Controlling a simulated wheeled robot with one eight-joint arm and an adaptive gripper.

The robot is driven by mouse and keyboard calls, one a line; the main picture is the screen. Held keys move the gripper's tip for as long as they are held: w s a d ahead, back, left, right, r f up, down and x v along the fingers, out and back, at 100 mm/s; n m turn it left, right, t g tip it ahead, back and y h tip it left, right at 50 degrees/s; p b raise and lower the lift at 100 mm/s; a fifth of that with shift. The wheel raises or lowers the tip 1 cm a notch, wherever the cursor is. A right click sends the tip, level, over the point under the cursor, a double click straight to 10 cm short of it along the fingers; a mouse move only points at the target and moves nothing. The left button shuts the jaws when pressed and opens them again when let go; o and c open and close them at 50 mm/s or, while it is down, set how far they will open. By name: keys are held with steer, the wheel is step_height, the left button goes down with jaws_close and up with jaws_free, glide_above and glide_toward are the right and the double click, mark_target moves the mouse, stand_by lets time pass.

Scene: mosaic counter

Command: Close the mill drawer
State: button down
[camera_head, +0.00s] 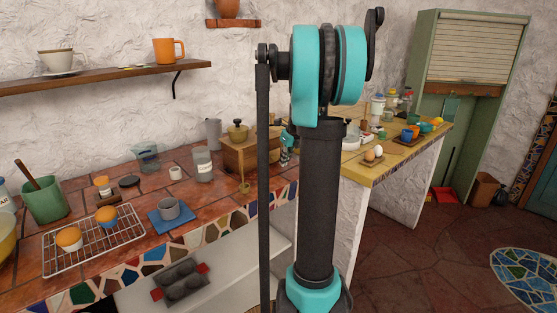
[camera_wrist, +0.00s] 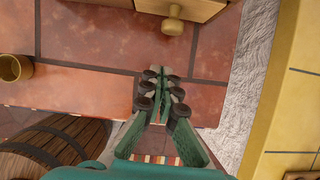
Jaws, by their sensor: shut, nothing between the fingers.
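The wooden mill (camera_head: 238,156) with a brass top stands at the back of the tiled counter, partly hidden by my arm in the head view. In the wrist view its drawer (camera_wrist: 205,10) shows at the top edge, with a round wooden knob (camera_wrist: 173,20). The drawer front seems to stick out past the mill body, but how far is cut off by the frame. My gripper (camera_wrist: 160,75) is shut and empty over the tiles in front of the knob, with a gap between. In the head view my gripper (camera_head: 288,146) shows just right of the mill.
A small brass cup (camera_wrist: 14,68) stands on the tiles left of my gripper; below the counter edge is a wooden barrel (camera_wrist: 60,145). A glass jar (camera_head: 203,166) stands left of the mill. A yellow counter (camera_head: 385,170) with eggs and cups lies to the right.

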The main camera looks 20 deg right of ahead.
steer(key=v, duration=1)
steer(key=s+a+f+n, duration=0.9)
steer(key=s+f+n, duration=0.2)
steer(key=n, duration=0.5)
steer(key=s+a+f+n+h, duration=0.1)
steer(key=s+a+f+n, duration=0.8)
steer(key=s+n, duration=0.6)
steer(key=shift+s+a+f+n, duration=0.4)
steer(key=shift+f+n, duration=0.3)
steer(key=shift+f, duration=0.3)
